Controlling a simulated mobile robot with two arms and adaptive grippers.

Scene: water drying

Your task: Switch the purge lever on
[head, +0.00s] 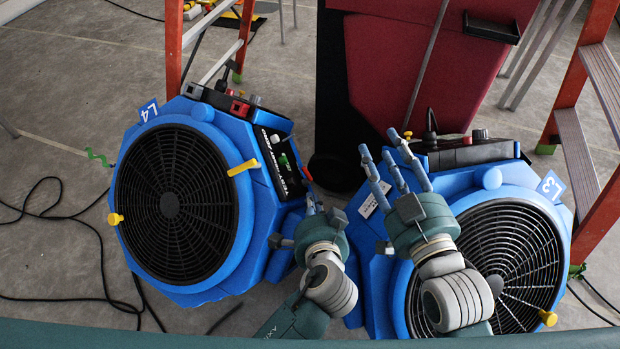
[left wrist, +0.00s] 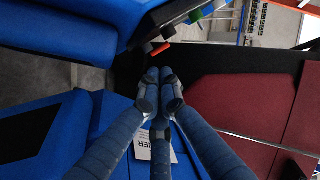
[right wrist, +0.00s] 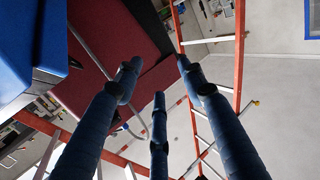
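I cannot tell for sure which part is the purge lever. The left blue fan, marked L4 (head: 150,110), has a yellow lever (head: 242,168) at its grille's right edge and a black control panel (head: 282,158) with a green part on its side. My left gripper (head: 312,203) is beside that fan's right side, below the panel; its fingers are together and empty in the left wrist view (left wrist: 157,88). My right gripper (head: 382,150) is above the right blue fan (head: 480,185), its fingers spread and empty, near that fan's black top box (head: 470,152).
A dark red panel (head: 390,60) stands behind both fans. Orange ladders (head: 590,90) flank the area. Black cables (head: 60,215) lie on the grey floor at left. A narrow gap separates the fans, where my left arm reaches in.

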